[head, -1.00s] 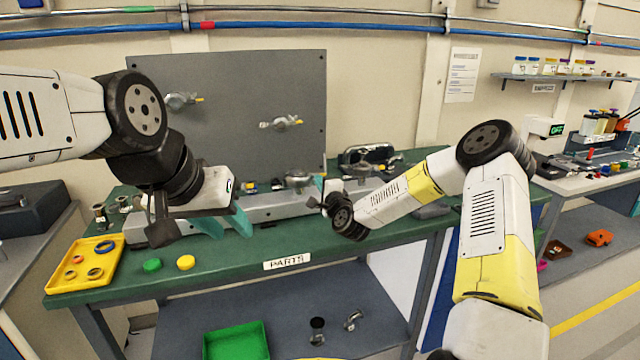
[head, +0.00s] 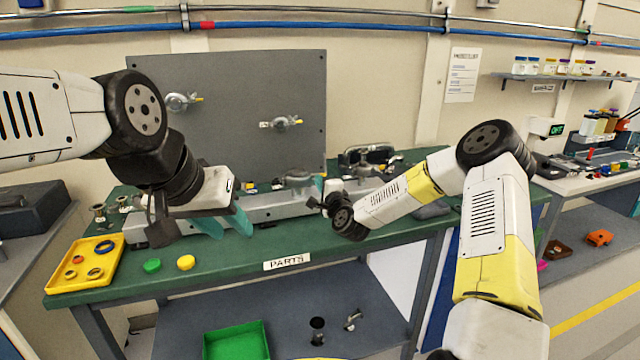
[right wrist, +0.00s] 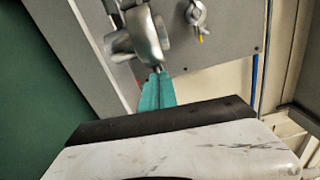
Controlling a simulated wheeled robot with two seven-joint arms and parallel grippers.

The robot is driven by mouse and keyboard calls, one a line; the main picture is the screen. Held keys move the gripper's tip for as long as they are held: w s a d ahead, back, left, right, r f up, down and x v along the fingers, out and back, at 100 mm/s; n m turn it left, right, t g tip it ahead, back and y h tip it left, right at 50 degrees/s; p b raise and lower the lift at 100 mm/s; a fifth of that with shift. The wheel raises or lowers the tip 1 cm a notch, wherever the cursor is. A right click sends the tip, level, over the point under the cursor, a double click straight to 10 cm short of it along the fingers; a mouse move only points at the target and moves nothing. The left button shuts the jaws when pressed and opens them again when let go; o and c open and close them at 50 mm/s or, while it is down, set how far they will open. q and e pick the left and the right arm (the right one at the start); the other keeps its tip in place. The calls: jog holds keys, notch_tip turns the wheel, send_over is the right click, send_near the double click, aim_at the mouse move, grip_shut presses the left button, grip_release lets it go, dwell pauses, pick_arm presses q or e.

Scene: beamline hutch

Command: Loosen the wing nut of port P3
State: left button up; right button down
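Two metal clamps sit on the upright grey panel in the head view, the left clamp (head: 180,102) and the right clamp (head: 282,124). A third metal clamp (head: 298,177) stands on the long grey block on the bench. It shows large in the right wrist view (right wrist: 138,38), with a metal tip at the fingers. No port label is readable. My right gripper (head: 320,186) is beside this third clamp; its teal fingers (right wrist: 157,90) are together at the tip, apparently on its wing nut. My left gripper (head: 228,224) is open and empty above the bench front, left of the clamp.
A yellow tray (head: 85,263) with rings lies at the bench's left end. A green cap (head: 152,265) and a yellow cap (head: 186,262) lie near the front edge. A green bin (head: 236,341) is on the lower shelf. The bench front by the PARTS label (head: 287,263) is clear.

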jog(key=shift+n, duration=0.3)
dwell(0.5)
jog(key=shift+n, duration=8.5)
jog(key=c, duration=1.6)
grip_release()
jog(key=shift+c, duration=0.2)
